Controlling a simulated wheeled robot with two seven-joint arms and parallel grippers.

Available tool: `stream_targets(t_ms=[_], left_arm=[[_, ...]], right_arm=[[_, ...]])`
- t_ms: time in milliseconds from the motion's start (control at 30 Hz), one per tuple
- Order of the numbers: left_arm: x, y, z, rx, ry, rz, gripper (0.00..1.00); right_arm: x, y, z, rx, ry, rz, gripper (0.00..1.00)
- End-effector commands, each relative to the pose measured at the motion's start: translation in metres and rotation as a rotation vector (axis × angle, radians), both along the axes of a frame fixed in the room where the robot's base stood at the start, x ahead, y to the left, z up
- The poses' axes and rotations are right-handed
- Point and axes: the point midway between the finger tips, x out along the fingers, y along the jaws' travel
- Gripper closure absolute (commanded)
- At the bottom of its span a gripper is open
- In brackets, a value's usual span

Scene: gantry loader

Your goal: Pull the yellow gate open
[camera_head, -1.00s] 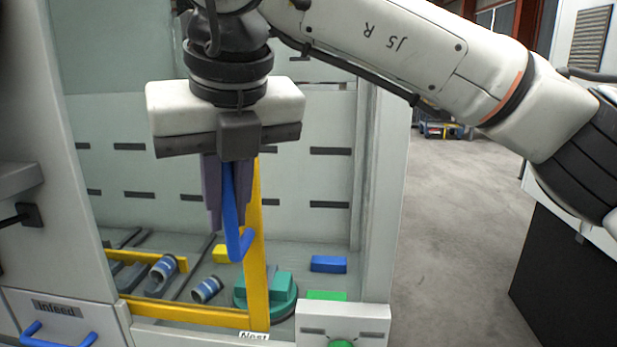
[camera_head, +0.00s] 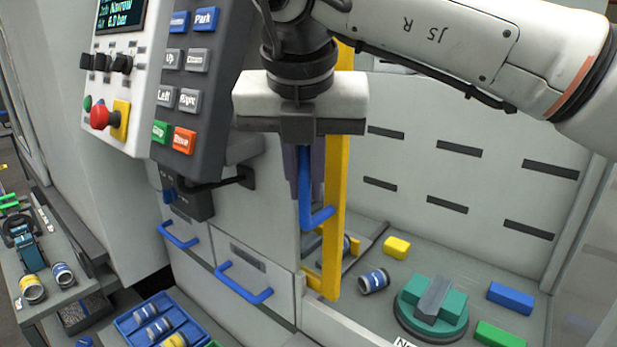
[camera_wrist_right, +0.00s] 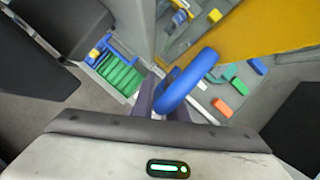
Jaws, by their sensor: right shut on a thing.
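The yellow gate (camera_head: 338,190) is a tall narrow frame, seen nearly edge-on at the left side of the cell opening in the head view. Its blue handle (camera_head: 319,217) is a bent bar on the gate's near side. My right gripper (camera_head: 304,205) points down and is shut on the blue handle, its dark fingers around the bar. In the right wrist view the handle (camera_wrist_right: 189,84) lies between the fingertips, with the yellow gate (camera_wrist_right: 255,30) above it. The fingers partly hide the handle. My left gripper is not in view.
Inside the cell are a teal round fixture (camera_head: 455,322), a yellow block (camera_head: 397,248), a blue block (camera_head: 510,297) and a striped can (camera_head: 373,282). A button panel (camera_head: 200,70) hangs left of my gripper. Below it are drawers with blue handles (camera_head: 243,284).

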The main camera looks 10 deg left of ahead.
Motion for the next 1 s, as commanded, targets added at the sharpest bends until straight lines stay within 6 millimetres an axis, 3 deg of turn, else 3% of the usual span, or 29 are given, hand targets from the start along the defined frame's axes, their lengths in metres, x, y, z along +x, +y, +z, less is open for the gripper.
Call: stream_targets(t_ms=[200, 233, 267, 633, 1000], left_arm=[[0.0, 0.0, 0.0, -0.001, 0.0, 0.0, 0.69], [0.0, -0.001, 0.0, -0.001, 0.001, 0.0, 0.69], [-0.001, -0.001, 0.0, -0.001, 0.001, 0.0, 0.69], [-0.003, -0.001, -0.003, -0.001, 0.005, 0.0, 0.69], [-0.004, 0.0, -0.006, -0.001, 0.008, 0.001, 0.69]], right_arm=[[0.001, -0.001, 0.002, 0.001, -0.003, -0.003, 1.0], [0.001, -0.001, 0.002, 0.001, -0.003, -0.003, 0.84], [0.001, -0.001, 0.002, 0.001, -0.003, -0.003, 0.8], [-0.001, -0.001, 0.006, 0.001, -0.003, -0.001, 0.8], [-0.027, -0.004, 0.068, 0.001, -0.005, -0.002, 0.8]])
